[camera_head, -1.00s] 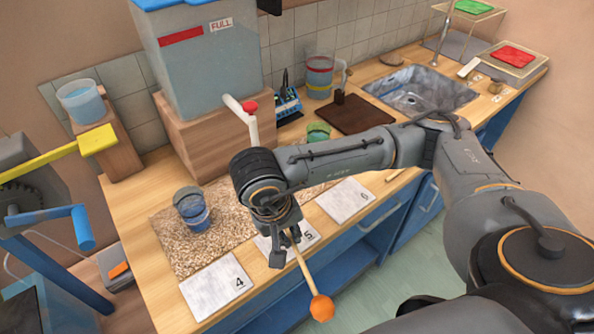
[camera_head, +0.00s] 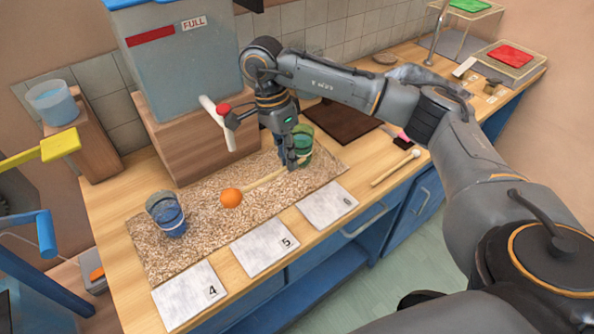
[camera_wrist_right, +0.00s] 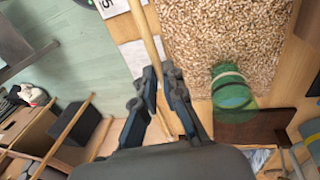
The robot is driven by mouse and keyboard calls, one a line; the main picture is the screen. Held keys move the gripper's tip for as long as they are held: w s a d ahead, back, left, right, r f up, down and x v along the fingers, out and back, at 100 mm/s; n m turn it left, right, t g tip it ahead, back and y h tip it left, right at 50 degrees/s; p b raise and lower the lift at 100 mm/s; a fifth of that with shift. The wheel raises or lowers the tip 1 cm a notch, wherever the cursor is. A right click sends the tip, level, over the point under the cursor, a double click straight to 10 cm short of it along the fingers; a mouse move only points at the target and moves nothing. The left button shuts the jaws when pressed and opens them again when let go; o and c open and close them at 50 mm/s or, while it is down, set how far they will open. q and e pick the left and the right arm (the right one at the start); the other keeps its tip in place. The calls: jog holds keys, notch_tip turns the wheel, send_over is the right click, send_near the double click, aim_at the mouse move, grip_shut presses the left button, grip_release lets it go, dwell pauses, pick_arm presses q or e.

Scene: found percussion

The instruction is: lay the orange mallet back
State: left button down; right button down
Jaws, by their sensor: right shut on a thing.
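The orange mallet has a round orange head (camera_head: 231,198) and a pale wooden handle (camera_wrist_right: 147,38). My right gripper (camera_head: 291,163) is shut on the handle near its far end, over the speckled mat (camera_head: 205,246). The head points left in the head view, between the two cups. Whether the mallet touches the mat, I cannot tell. In the right wrist view, the handle runs between the fingers (camera_wrist_right: 160,88) and out past the top edge. The mallet head is outside that view. My left gripper is not in view.
A blue cup (camera_head: 168,218) and a green cup (camera_head: 304,136) stand on the mat. Number cards 4 (camera_head: 188,293) and 5 (camera_head: 263,245) lie in front. A pale-headed mallet (camera_head: 394,168) lies right. A tank (camera_head: 180,75) with a spout stands behind.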

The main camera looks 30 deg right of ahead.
jog(key=d+f, duration=0.1)
jog(key=w+d+f+p, duration=0.1)
jog(key=d+f, duration=0.1)
jog(key=w+d+f, duration=0.1)
jog(key=d+f, duration=0.1)
jog(key=shift+w+f, duration=0.1)
jog(key=shift+f, duration=0.1)
jog(key=f, duration=0.1)
jog(key=f+p, duration=0.2)
jog(key=shift+w+d+f, duration=0.1)
jog(key=shift+d+f, duration=0.2)
jog(key=shift+f, duration=0.25)
jog(key=shift+f, duration=0.1)
jog(key=c, duration=1.9)
grip_release()
jog(key=shift+f, duration=0.1)
jog(key=o, duration=0.5)
jog(key=shift+c, duration=0.2)
